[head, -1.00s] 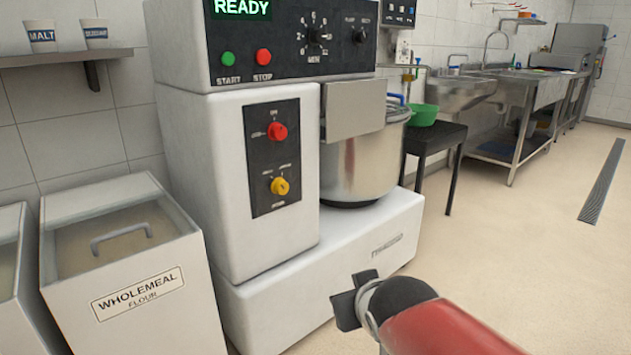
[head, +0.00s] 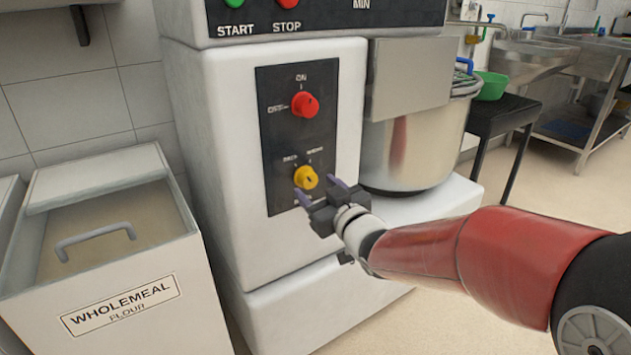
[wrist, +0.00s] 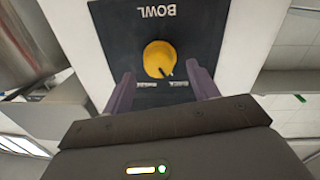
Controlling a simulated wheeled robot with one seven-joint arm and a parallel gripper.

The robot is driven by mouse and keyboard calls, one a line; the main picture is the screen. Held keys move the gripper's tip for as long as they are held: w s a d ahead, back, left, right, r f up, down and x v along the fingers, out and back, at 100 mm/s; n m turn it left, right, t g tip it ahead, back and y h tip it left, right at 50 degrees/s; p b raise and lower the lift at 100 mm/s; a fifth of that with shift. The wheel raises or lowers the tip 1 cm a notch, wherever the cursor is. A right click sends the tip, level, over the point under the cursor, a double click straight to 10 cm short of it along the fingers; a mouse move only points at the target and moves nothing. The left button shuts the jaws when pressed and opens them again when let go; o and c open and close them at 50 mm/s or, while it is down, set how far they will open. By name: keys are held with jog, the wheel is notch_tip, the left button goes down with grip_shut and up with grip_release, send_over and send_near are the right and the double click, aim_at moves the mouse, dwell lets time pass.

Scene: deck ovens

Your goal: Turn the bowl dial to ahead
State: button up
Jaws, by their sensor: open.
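The bowl dial (head: 306,178) is a round yellow knob low on the black panel (head: 275,130), under a red knob. In the wrist view the dial (wrist: 160,58) appears upside down, under the inverted word BOWL. Its dark pointer mark leans to the right-hand small label there, which is the left-hand one in the head view. The small labels are blurred in the wrist view. My gripper (head: 318,190) is open at the dial. In the wrist view its purple fingers (wrist: 160,74) stand on either side of the dial's lower part, with gaps; I see no contact.
The red ON/OFF knob (head: 305,105) is just above the dial. The steel mixing bowl (head: 420,145) and its guard (head: 410,80) are right of the panel. A wholemeal flour bin (head: 120,290) stands at left. Open floor lies at right.

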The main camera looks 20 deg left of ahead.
aim_at(311, 181)
jog(key=shift+x, duration=1.55)
jog(key=shift+c, duration=0.5)
jog(key=c, duration=0.9)
jog(key=shift+m, duration=0.3)
jog(key=m+p, duration=0.2)
jog(key=m, duration=0.3)
jog(key=shift+w+d+r+g, duration=0.1)
jog(key=shift+r+g, duration=0.05)
jog(key=shift+g, duration=0.15)
jog(key=m+p, duration=0.2)
jog(key=m, duration=0.1)
jog(key=shift+m, duration=0.3)
jog(key=shift+m+p, duration=0.8)
jog(key=shift+m, duration=0.4)
